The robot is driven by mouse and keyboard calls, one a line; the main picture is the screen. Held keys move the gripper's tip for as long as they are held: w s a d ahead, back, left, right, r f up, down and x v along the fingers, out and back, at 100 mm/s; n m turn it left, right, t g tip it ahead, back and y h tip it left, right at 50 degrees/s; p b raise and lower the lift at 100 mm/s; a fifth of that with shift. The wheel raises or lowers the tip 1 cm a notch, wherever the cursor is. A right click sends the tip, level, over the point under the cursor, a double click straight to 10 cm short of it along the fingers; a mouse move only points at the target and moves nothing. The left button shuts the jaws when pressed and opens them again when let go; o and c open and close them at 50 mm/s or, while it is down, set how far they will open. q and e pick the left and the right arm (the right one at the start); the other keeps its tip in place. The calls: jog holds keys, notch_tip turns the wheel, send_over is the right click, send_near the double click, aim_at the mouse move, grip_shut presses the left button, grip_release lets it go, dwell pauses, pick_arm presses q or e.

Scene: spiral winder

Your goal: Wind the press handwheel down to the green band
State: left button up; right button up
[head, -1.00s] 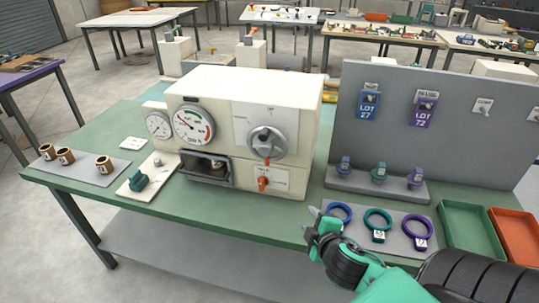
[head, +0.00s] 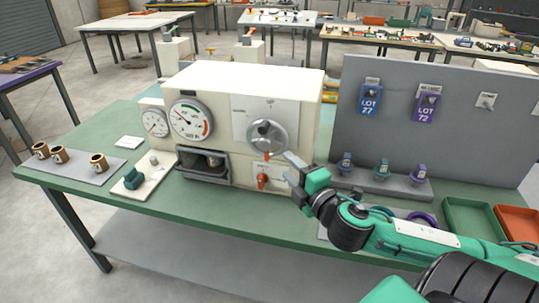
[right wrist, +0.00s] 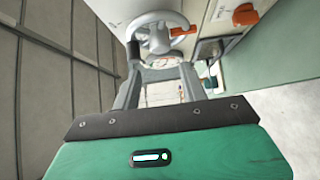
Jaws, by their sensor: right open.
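The cream press (head: 245,90) stands on the green table. My right gripper (head: 288,165) is open, just below and right of the handwheel. In the right wrist view, the handwheel (right wrist: 158,36) is ahead beyond the open fingers, nothing between them. My left gripper is out of view.
A red lever (head: 262,181) sits below the handwheel. A grey board (head: 430,135) with LOT tags stands at right, above small coloured items on a ledge. Green (head: 470,220) and orange (head: 518,222) trays are at far right. Brown cups (head: 59,154) stand at left.

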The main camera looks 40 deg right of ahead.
aim_at(268, 147)
jog(key=w, duration=0.3)
jog(key=w+b, duration=0.1)
jog(key=w, duration=0.4)
jog(key=shift+w+d+r, duration=0.1)
jog(key=shift+w+d, duration=0.2)
jog(key=shift+d, duration=0.1)
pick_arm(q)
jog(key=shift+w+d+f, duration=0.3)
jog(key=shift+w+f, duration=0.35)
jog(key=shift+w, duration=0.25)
pick_arm(e)
jog(key=shift+w, duration=0.85)
jog(key=c, duration=0.7)
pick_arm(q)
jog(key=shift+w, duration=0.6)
pick_arm(e)
jog(key=shift+f, duration=0.2)
